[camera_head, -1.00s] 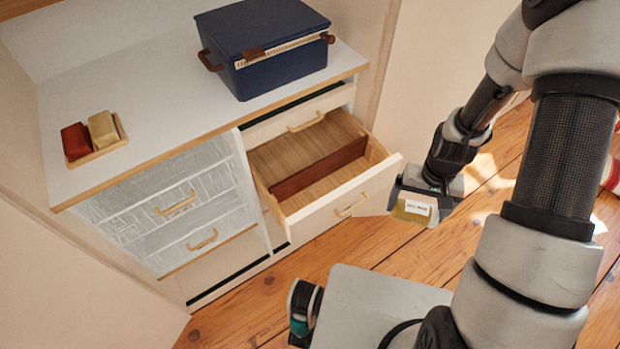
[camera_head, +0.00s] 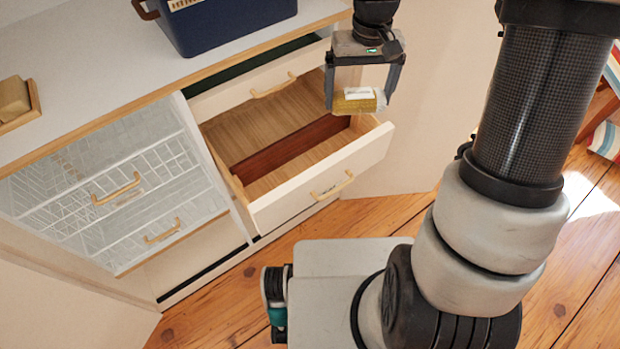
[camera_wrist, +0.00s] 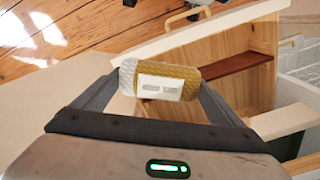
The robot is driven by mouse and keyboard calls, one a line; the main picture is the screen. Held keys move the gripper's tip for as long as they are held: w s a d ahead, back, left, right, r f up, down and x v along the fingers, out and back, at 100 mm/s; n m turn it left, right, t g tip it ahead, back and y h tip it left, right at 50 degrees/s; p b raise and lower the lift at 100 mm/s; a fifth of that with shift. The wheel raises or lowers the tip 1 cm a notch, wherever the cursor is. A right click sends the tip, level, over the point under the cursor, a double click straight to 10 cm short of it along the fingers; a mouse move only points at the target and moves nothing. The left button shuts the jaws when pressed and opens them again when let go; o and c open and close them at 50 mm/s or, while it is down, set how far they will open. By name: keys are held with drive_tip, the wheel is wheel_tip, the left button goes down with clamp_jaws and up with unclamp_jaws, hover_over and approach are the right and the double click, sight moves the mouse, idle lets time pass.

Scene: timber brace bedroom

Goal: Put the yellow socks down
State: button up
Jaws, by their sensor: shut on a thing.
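The yellow socks (camera_head: 352,106) are a small rolled bundle with a white label and a paler end. My gripper (camera_head: 358,100) is shut on them and holds them above the right end of the open drawer (camera_head: 262,116). In the wrist view the socks (camera_wrist: 186,74) lie across between the two fingertips, label facing the camera. The drawer has a wooden floor and a dark red-brown divider (camera_head: 292,145) along its length. The parts of the drawer that show look empty.
A dark blue box (camera_head: 230,20) stands on the white cabinet top (camera_head: 100,75). A tan block lies in a wooden tray (camera_head: 36,98) at the left. Closed, clear-fronted drawers (camera_head: 110,190) are left of the open one. Wooden floor (camera_head: 200,310) lies in front.

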sight(337, 97)
drive_tip(key=a+n, duration=0.1)
drive_tip(key=a+f, duration=0.1)
drive_tip(key=a, duration=0.1)
drive_tip(key=a+n+p, duration=0.1)
drive_tip(key=a, duration=0.1)
drive_tip(key=shift+s+f+n, duration=0.25)
drive_tip(key=shift+s+n, duration=0.05)
drive_tip(key=shift+s, duration=0.05)
drive_tip(key=a+f+n+b, duration=0.1)
drive_tip(key=a+f, duration=0.1)
drive_tip(key=f, duration=0.3)
drive_tip(key=s+a+f+n+b, duration=0.1)
drive_tip(key=f, duration=0.4)
drive_tip(key=s+a+f+n+b, duration=0.1)
drive_tip(key=a+f+b, duration=0.1)
drive_tip(key=f, duration=0.3)
drive_tip(key=shift+a+f, duration=0.1)
drive_tip(key=shift+a, duration=0.2)
drive_tip(key=shift+f+b, duration=0.65)
drive_tip(key=shift+f, duration=1.6)
drive_tip(key=shift+f, duration=0.15)
drive_tip(key=o, duration=0.7)
drive_tip(key=shift+o, duration=0.5)
